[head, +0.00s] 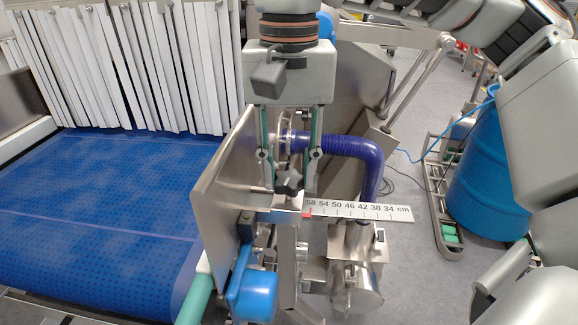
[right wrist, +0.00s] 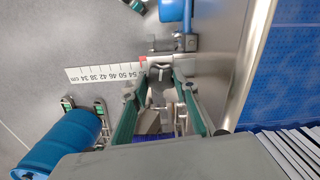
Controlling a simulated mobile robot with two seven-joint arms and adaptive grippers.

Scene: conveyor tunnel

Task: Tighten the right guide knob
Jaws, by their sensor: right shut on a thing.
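The right guide knob (head: 289,184) is a dark, lobed knob on the metal bracket beside the guide plate (head: 222,185). My right gripper (head: 290,178) points down over it, one finger on each side, and is shut on it. In the right wrist view the knob (right wrist: 158,73) shows between the fingertips, its edges partly hidden by them. The white cm scale (head: 360,211) runs right from the bracket, with a red pointer (head: 307,212) near the 58 end. My left gripper is not in view.
A blue belt (head: 100,215) lies left of the guide plate, under white strip curtains (head: 130,65). A purple hose (head: 350,147) bends close to the right of my gripper. A blue motor housing (head: 252,296) sits below the bracket. A blue drum (head: 492,175) stands at right.

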